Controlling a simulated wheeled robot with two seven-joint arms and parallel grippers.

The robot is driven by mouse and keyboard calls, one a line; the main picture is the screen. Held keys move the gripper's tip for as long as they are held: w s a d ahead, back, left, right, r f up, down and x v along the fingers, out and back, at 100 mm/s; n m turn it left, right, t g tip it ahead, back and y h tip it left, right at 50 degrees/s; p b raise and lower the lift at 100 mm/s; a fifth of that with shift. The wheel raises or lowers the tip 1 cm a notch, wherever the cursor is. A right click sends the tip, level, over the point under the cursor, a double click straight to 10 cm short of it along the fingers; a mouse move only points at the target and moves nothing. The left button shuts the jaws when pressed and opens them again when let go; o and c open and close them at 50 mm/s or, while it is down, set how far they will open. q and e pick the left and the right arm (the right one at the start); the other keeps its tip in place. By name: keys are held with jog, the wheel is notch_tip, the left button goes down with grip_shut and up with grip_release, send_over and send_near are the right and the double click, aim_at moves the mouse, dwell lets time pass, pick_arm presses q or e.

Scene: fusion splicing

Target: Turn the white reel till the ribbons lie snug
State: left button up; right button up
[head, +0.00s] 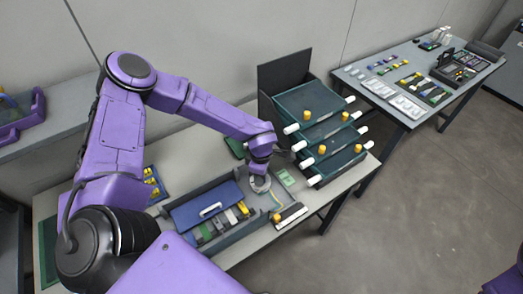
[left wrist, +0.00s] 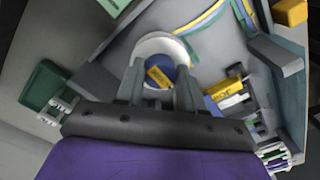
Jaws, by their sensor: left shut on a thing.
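The white reel (head: 261,187) sits in the right part of the grey tray on the bench. In the left wrist view the reel (left wrist: 163,45) is a white ring with a blue middle and a yellow label. My left gripper (head: 260,176) is over it from above. Its two fingers (left wrist: 160,78) stand on either side of the reel, shut on it. The yellow, green and blue ribbons (left wrist: 212,22) run from beside the reel toward the upper right. The fingers hide part of the reel's rim, so I cannot tell how tightly the ribbons lie. My right gripper is not in view.
A blue lid with a white handle (head: 208,211) and several coloured blocks are in the grey tray (head: 214,250). A rack of green trays (head: 322,130) with white and yellow knobs stands close on the right. A second table (head: 416,115) holds small parts farther back.

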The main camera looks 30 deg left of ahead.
pick_arm(q)
jog(key=shift+m, duration=0.5)
jog(key=o, duration=1)
jog(key=shift+o, duration=0.2)
notch_tip(320, 180, up, 11)
jog(key=b, duration=0.1)
jog(key=shift+f, duration=0.2)
jog(key=shift+d, duration=0.1)
